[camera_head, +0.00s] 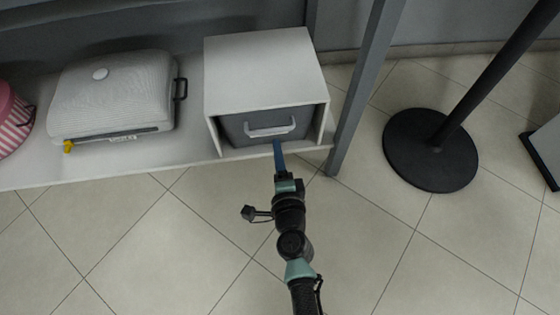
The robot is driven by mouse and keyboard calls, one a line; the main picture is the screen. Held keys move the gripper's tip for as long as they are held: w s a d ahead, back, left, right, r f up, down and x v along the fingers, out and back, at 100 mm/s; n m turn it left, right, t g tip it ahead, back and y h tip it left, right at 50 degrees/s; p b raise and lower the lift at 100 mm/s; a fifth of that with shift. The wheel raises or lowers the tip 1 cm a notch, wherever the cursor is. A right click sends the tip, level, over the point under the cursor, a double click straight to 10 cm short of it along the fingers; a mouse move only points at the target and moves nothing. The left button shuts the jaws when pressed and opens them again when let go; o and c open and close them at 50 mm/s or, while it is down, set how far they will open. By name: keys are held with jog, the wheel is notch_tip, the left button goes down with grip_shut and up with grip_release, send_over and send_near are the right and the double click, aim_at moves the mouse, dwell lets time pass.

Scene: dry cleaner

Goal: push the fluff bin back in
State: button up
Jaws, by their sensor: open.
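The fluff bin (239,130) is a dark grey drawer with a light bar handle (269,128) on its front. It sits in a white open-fronted housing (262,68) on the shelf. Its front face shows within the housing's side walls, set back from their front edges. My gripper (278,146) is at the front of the bin, just below and right of the handle's middle, with its blue fingers pointing at the bin. The fingers are seen nearly edge-on and are open and empty. Whether they touch the bin front cannot be told from this view.
The white shelf (180,158) also holds a grey case-like appliance (110,92) and a pink striped round box (10,125) at left. A grey post (362,90) stands right of the housing. A black round stand base (428,150) is farther right. Tiled floor in front is clear.

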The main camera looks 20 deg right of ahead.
jog(key=shift+v, duration=1.8)
jog(key=w+a+r+n+t+y, duration=0.1)
jog(key=w+a+r+n+y, duration=0.35)
jog(key=r, duration=0.55)
jog(key=w+a+r+n+y, duration=0.1)
jog(key=w+a+r+n, duration=0.2)
jog(key=a+r+n, duration=0.45)
jog(key=w+a+r+n+t+y, duration=0.15)
jog(key=w+a+r+n, duration=0.25)
jog(key=r+n, duration=0.55)
jog(key=s+r+t+h+p, duration=0.1)
jog(key=s+r+t+p, duration=0.3)
jog(key=r, duration=1.3)
jog(key=s+d+r+t+h+p, duration=0.15)
jog(key=s+r+p, duration=0.5)
jog(key=r, duration=1.05)
jog(key=s+r+t+p, duration=0.4)
jog(key=s+r, duration=0.1)
jog(key=r, duration=1.3)
notch_tip(320, 180, up, 36)
jog(key=p, duration=3.7)
jog(key=shift+s+r, duration=0.2)
